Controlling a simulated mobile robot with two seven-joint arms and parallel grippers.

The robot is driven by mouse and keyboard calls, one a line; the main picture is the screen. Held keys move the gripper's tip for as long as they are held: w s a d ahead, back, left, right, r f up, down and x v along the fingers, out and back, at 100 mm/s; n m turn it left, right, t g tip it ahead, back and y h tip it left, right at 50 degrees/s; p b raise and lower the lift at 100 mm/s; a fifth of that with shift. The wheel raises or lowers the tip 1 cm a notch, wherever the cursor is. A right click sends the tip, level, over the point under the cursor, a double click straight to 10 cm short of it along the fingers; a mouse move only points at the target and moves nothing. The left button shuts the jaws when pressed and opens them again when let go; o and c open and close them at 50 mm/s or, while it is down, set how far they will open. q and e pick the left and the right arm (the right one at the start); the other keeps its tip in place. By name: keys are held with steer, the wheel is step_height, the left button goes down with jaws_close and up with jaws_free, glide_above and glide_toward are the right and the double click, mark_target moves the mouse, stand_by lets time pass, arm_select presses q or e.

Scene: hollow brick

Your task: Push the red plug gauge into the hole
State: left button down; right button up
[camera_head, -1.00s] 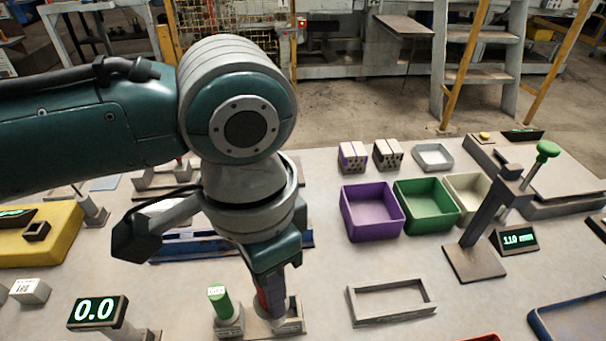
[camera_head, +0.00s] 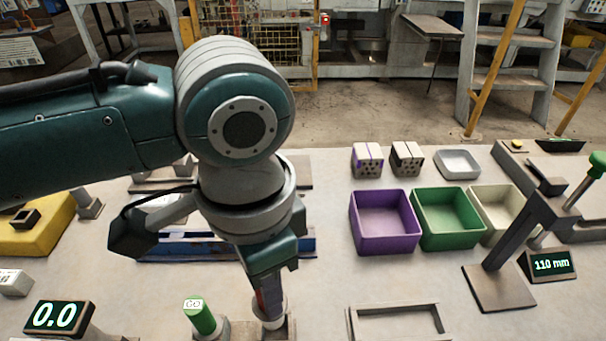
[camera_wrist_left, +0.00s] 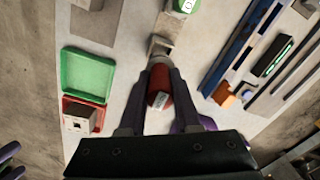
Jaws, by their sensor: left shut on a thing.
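My left gripper (camera_head: 270,296) points down in the head view, just right of the green GO gauge (camera_head: 203,317). It is shut on the red plug gauge, whose red body (camera_wrist_left: 160,92) with a pale end label shows between the fingers in the left wrist view. In the head view the fingers cover most of the red gauge. A pale grey cylindrical part (camera_head: 271,318) shows just below the fingertips. I cannot tell whether the gauge is seated or lifted. A light block with a square hole (camera_wrist_left: 79,117) lies in a red tray (camera_wrist_left: 102,104). My right gripper is not in view.
Purple (camera_head: 384,222), green (camera_head: 450,218) and cream bins stand at the right. Two speckled blocks (camera_head: 367,160) stand behind them. A dark lever stand (camera_head: 515,238) and a 110 mm display (camera_head: 551,264) are further right. An empty grey frame (camera_head: 397,309) lies at front.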

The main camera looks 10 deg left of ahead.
arm_select(q)
step_height(320, 180, down, 2)
steer(key=shift+f+b, duration=0.1)
steer(key=shift+b, duration=0.7)
steer(key=shift+r+p, duration=0.35)
steer(key=shift+r, duration=0.05)
steer(key=shift+f+b, duration=1.6)
steer(key=shift+f, duration=1.05)
steer(key=c, duration=0.5)
jaws_free()
step_height(320, 180, up, 10)
steer(key=shift+p, duration=0.75)
